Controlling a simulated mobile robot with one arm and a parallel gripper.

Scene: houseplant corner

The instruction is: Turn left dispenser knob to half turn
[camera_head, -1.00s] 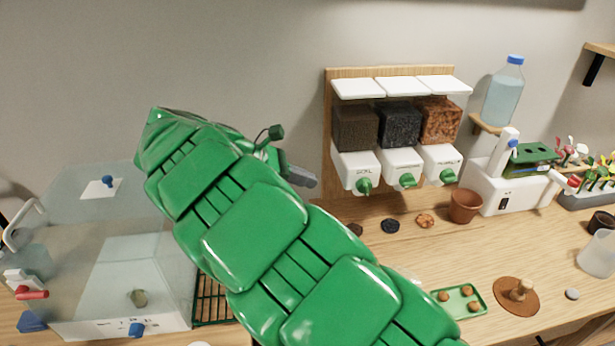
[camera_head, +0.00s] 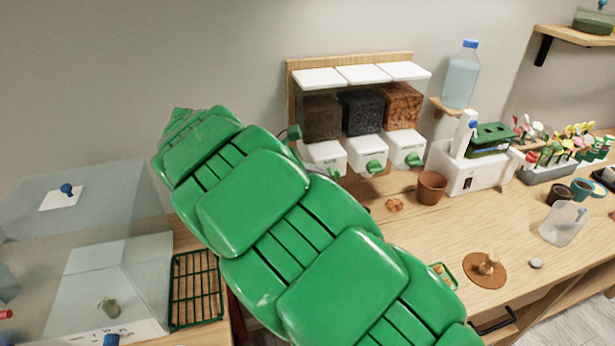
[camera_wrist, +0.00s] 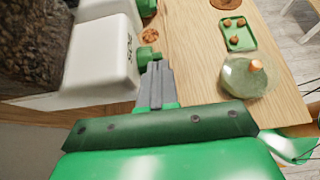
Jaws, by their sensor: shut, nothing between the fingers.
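Three white dispensers with dark, black and orange-brown fills hang on a wooden board. The left dispenser (camera_head: 323,155) is partly behind my green arm in the head view. Its green knob (camera_head: 335,173) barely shows there. In the wrist view the left dispenser (camera_wrist: 108,58) is close on the left, with its green knob (camera_wrist: 148,56) sticking out of its front. My gripper (camera_wrist: 157,68) is shut and empty, its grey fingertips right beside this knob. I cannot tell whether they touch it. The knob's turn angle is not clear.
The middle dispenser's knob (camera_head: 375,167) and the right one's knob (camera_head: 413,160) are near. A terracotta pot (camera_head: 431,187) and a white machine (camera_head: 466,170) stand to the right. A glass case (camera_head: 110,290) and a green rack (camera_head: 196,288) are at the left.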

